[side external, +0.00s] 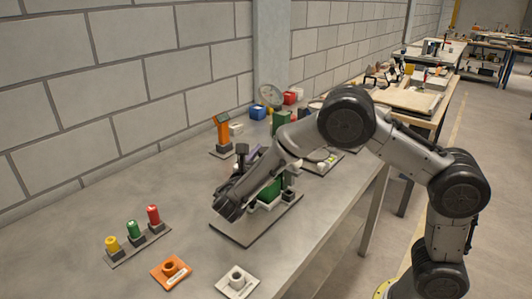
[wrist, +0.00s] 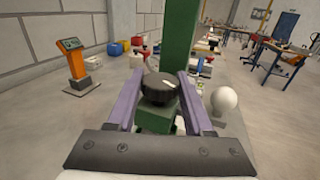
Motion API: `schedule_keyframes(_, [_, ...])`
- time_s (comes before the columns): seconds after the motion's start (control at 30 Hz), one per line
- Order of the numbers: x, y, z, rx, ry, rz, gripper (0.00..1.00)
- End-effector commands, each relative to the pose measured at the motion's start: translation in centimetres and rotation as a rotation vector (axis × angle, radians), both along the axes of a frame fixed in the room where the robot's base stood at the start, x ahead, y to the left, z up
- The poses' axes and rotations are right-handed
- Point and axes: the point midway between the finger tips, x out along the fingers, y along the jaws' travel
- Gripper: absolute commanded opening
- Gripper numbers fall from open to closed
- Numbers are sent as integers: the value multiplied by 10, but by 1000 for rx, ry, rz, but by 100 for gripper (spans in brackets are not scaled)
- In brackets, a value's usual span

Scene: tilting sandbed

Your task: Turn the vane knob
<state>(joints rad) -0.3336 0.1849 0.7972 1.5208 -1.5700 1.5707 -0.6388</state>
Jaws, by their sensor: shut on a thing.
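The vane knob (wrist: 159,89) is a round black knob with a white pointer mark, on a green mount (wrist: 157,122) in front of a tall green post (wrist: 179,40). My gripper (wrist: 158,82) has its two purple fingers on either side of the knob and is shut on it. The white mark points up and to the right in the wrist view. In the side external view my gripper (side external: 243,170) is beside the green unit (side external: 271,190) on a grey base plate (side external: 235,235); my arm hides the knob there.
An orange stand (side external: 221,132) is behind my gripper. A strip with yellow, green and red pegs (side external: 134,229) lies at the front left. An orange socket plate (side external: 171,272) and a white socket plate (side external: 237,282) lie in front. A white ball (wrist: 224,101) is right of the fingers.

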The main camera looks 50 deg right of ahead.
Motion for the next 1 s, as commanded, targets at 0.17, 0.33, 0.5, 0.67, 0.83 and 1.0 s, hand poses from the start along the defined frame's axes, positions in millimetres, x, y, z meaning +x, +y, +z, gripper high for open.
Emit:
schedule_keyframes(0.17, [1, 1, -1, 0, 1, -94, 0])
schedule_keyframes(0.33, [0, 1, 0, 0, 1, -150, 0])
schedule_keyframes(0.5, [0, 1, 0, -1, 1, -174, 0])
schedule_keyframes(0.67, [0, 1, 0, -1, 1, -177, 0])
schedule_keyframes(0.83, [0, 1, 0, -2, 0, -176, 0])
schedule_keyframes(1.0, [0, 0, 0, -1, 1, -176, 63])
